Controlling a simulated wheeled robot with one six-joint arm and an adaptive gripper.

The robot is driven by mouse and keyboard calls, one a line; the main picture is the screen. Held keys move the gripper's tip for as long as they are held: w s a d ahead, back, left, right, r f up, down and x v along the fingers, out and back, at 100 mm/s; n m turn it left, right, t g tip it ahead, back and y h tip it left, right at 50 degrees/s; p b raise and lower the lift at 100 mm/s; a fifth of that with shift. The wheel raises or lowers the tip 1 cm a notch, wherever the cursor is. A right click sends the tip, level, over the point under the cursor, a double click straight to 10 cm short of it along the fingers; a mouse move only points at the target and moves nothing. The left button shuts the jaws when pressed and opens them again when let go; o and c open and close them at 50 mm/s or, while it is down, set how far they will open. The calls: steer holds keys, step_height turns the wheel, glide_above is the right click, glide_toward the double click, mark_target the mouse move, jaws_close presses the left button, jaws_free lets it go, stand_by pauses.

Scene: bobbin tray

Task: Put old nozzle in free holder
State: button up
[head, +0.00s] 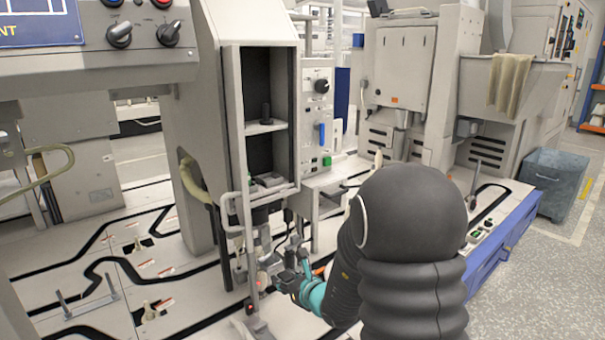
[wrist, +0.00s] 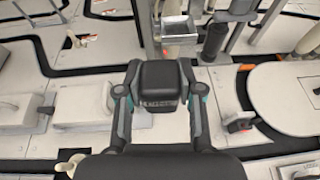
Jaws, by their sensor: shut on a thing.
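My gripper (wrist: 158,82) is shut on a dark, boxy piece, which I take to be the old nozzle (wrist: 158,88); pale lettering shows on its near face. The fingers press its left and right sides. In the head view my gripper (head: 292,265) is low, by the pale upright post in front of the open cabinet; the nozzle is too small to make out there. A metal bracket or cup (wrist: 179,28) lies beyond the nozzle in the wrist view. I cannot tell whether it is the free holder.
Pale posts and hoses stand close around my gripper. The white deck (head: 90,265) has black tracks and small fittings. A grey bin (head: 553,180) stands far right.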

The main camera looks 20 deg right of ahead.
steer(key=w+r+n+g+y+b, duration=0.15)
steer(key=w+r+b, duration=0.35)
steer(key=r, duration=0.7)
steer(key=w+d+r+t+b, duration=0.1)
steer(key=d+r, duration=0.2)
steer(key=r, duration=0.4)
steer(key=w+d+r+b, duration=0.1)
steer(key=d+r+b, duration=0.15)
steer(key=r, duration=0.55)
steer(key=shift+m+h, duration=0.45)
steer(key=shift+w+a+f+p, duration=0.1)
steer(key=shift+w+a+p, duration=0.85)
steer(key=shift+w, duration=1.3)
steer(key=shift+w+a+r+p, duration=0.1)
steer(key=shift+w+a+p, duration=0.85)
steer(key=shift+w, duration=1.3)
steer(key=shift+w+a+f+p, duration=0.1)
steer(key=shift+w+a+p, duration=0.85)
steer(key=shift+w, duration=1.3)
steer(key=shift+d+f+b, duration=0.25)
steer(key=shift+f+b, duration=0.1)
steer(key=shift+f, duration=0.35)
steer(key=shift+s+f+b, duration=0.15)
steer(key=shift+f+b, duration=0.4)
steer(key=shift+f, duration=0.45)
steer(key=o, duration=1.2)
